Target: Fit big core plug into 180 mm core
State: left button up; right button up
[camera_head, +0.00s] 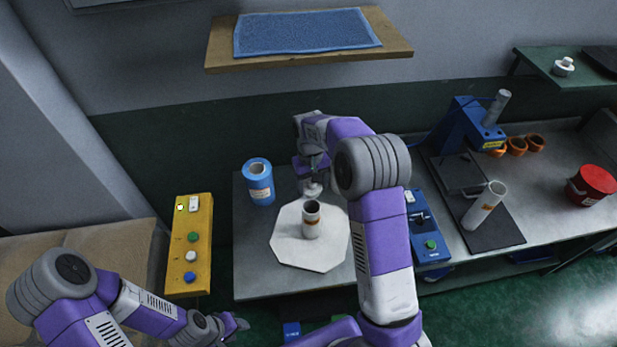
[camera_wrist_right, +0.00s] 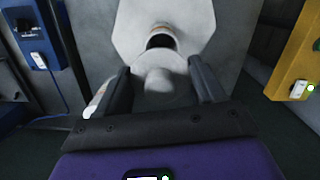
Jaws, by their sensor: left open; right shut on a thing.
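My right gripper (camera_head: 313,190) is shut on a pale grey-white plug (camera_wrist_right: 158,80), which sits between its two fingers in the right wrist view. The gripper is behind a short white core (camera_head: 311,226) with a brown band. This core stands upright on a pale octagonal plate (camera_head: 285,250). In the right wrist view the core's dark open end (camera_wrist_right: 161,40) lies beyond the plug, and the plug appears apart from it. A longer white core (camera_head: 482,208) leans on a black mat at the right. My left gripper (camera_head: 240,324) is open and empty at the lower left.
A blue roll (camera_head: 259,184) stands left of the plate on the grey table. A yellow button panel (camera_head: 203,245) is at the left. A blue device (camera_head: 428,235) stands right of my right arm. A red tub (camera_head: 591,186) and orange rings (camera_head: 517,146) are further right.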

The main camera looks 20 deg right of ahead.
notch_tip(320, 180, down, 3)
jog(key=shift+w+r+b, duration=0.1)
jog(key=shift+r+b, duration=0.1)
jog(key=shift+b, duration=0.6)
notch_tip(320, 180, down, 2)
jog(key=shift+f+b, duration=0.2)
jog(key=shift+b, duration=0.75)
jog(key=shift+f+b, duration=0.5)
jog(key=shift+f, duration=0.4)
jog(key=shift+f, duration=0.2)
jog(key=shift+f+b, duration=1.05)
jog(key=shift+f, duration=0.65)
dwell(0.4)
jog(key=o, duration=1.1)
